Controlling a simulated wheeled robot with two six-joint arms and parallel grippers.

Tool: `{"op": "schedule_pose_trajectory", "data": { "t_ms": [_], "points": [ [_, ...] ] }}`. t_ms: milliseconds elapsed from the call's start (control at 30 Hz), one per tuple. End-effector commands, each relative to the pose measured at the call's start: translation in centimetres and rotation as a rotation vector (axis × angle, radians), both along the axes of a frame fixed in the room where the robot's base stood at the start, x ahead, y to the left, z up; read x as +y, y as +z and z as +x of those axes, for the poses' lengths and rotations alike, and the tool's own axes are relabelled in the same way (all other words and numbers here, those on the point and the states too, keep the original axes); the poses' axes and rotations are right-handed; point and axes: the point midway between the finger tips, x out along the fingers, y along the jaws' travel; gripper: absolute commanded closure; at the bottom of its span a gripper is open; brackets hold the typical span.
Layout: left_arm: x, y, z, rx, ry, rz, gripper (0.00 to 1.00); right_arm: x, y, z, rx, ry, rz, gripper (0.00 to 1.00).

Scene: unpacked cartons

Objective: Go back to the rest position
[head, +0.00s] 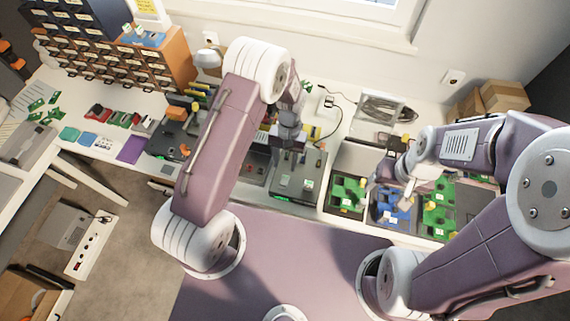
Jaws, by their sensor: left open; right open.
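My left gripper (287,158) is over the middle of the bench (232,122), just above a dark grey box (298,188). Its fingers are small and partly hidden by my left arm, and I see nothing held in it. My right gripper (392,186) is over the right part of the bench, above a tray with a blue part (392,212). It is open, and I see nothing held between its fingers. Whether either gripper touches what is below it I cannot tell.
Trays with green parts (347,190) lie beside the blue one. An orange drawer cabinet (150,62) stands at the back left, and cardboard boxes (503,95) at the back right. A power strip (92,243) is at the lower left. Small coloured items line the left bench.

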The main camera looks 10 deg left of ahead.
Motion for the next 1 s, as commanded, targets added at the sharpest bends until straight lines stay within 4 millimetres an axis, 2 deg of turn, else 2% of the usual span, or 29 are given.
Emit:
{"op": "schedule_pose_trajectory", "data": {
  "t_ms": [333, 367, 433, 533, 633, 733, 800, 900, 1000],
  "points": [
    [0.2, -0.1, 0.4, -0.011, 0.010, -0.002, 0.58, 0.0, -0.4, 0.0, 0.000, 0.000, 0.000, 0.28],
    [0.3, 0.5, 1.0, -0.031, 0.016, -0.006, 0.58, 0.0, -0.5, 0.0, 0.000, 0.000, 0.000, 0.28],
    [0.8, 2.8, 3.1, -0.104, 0.039, -0.021, 0.58, 0.0, -1.2, 0.0, 0.000, 0.000, 0.000, 0.28],
    [2.6, 7.4, 3.2, -0.199, 0.084, -0.032, 0.58, 0.0, -2.4, 0.0, 0.000, 0.000, 0.000, 0.28],
    [4.6, 11.0, 0.7, -0.284, 0.115, -0.035, 0.58, 0.0, -3.4, 0.0, 0.000, 0.000, 0.000, 0.28],
    [6.2, 12.7, -2.9, -0.348, 0.125, -0.031, 0.58, 0.0, -4.0, 0.0, 0.000, 0.000, 0.000, 0.28],
    [6.9, 12.9, -5.7, -0.373, 0.120, -0.027, 0.58, 0.0, -4.2, 0.0, 0.000, 0.000, 0.000, 0.28],
    [7.2, 12.2, -8.9, -0.363, 0.094, -0.022, 0.58, 0.0, -4.0, 0.0, 0.000, 0.000, 0.000, 0.28],
    [7.3, 11.2, -10.2, -0.347, 0.070, -0.020, 0.58, 0.0, -4.0, 0.0, 0.000, 0.000, 0.000, 0.28]
  ]
}}
